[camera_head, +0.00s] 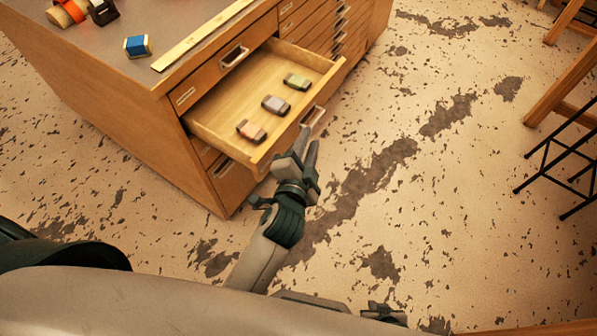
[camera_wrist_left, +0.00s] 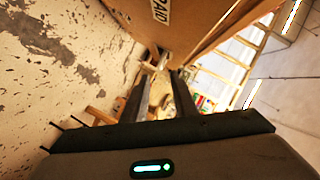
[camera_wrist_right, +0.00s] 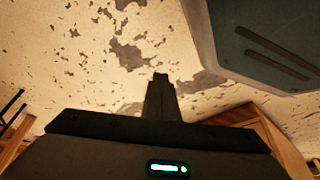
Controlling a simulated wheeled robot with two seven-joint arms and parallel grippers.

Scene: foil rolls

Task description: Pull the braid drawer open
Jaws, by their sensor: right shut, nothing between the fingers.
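The braid drawer (camera_head: 262,150) stands pulled out of the wooden cabinet, with three small packets lying inside it. In the left wrist view its front (camera_wrist_left: 190,15) carries a partly cut-off label ending in "AID". My left gripper (camera_head: 309,143) is just in front of the drawer front, near its metal handle (camera_head: 314,117). Its fingers (camera_wrist_left: 166,85) are apart; the handle end shows close to the fingertips, and contact cannot be told. My right gripper (camera_wrist_right: 161,90) is shut and empty, pointing over bare floor, away from the drawer.
A closed drawer row (camera_head: 340,30) continues along the cabinet front. The cabinet top holds a blue box (camera_head: 137,46), a wooden ruler (camera_head: 205,35) and tape rolls. A black-legged stool (camera_head: 560,165) and wooden legs stand at the right. The worn floor between is clear.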

